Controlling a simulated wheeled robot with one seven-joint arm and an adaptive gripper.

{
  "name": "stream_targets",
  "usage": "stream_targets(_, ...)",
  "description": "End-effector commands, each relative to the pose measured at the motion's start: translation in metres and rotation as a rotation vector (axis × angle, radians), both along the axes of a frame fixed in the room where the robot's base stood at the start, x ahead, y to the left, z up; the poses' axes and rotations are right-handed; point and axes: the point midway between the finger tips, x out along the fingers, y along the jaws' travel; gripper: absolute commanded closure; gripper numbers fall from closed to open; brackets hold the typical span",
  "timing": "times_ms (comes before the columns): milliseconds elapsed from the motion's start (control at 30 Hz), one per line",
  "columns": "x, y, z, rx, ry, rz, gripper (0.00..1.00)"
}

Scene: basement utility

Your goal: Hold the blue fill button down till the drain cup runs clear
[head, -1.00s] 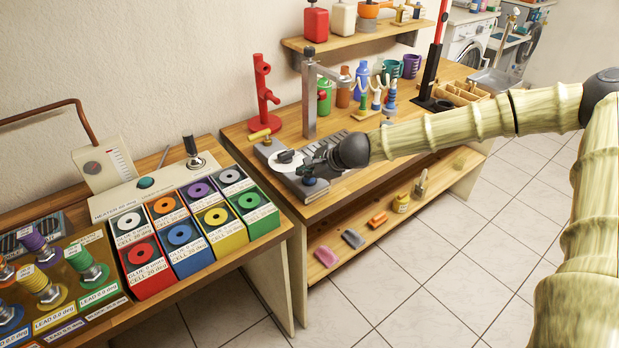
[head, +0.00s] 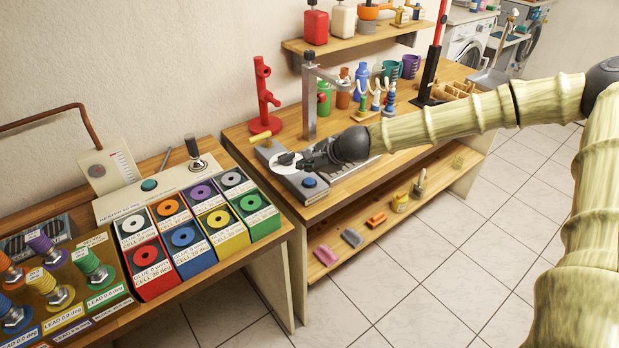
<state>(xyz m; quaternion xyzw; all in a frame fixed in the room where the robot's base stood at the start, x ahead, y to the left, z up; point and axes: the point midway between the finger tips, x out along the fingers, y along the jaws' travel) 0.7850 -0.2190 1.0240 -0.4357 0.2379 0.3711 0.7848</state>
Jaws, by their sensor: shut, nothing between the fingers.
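A blue button (head: 310,183) sits on the front end of a grey tray-like unit (head: 336,186) on the wooden bench, below a tall grey post with a side arm (head: 309,105). My gripper (head: 299,162) is shut and empty. It is above and behind the button, apart from it, next to a round white piece (head: 280,158) with a dark centre on the same unit. I cannot tell whether that piece is the drain cup, and no liquid can be made out. My gripper and wrist hide part of the unit.
A red stand (head: 265,100) and several bottles and cups stand behind the unit. On the left bench are a heater box with a teal button (head: 149,184) and several coloured cells (head: 183,238). A low shelf (head: 335,245) holds small items. Floor in front is clear.

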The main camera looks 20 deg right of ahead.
Motion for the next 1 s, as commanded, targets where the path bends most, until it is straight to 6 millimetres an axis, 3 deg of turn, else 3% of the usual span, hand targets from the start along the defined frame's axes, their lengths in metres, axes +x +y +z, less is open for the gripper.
stream_targets(367, 0.000, 0.000, 0.030, 0.001, 0.000, 0.001, 1.00)
stream_targets(1000, 0.000, 0.000, 0.030, 0.000, 0.000, 0.000, 1.00)
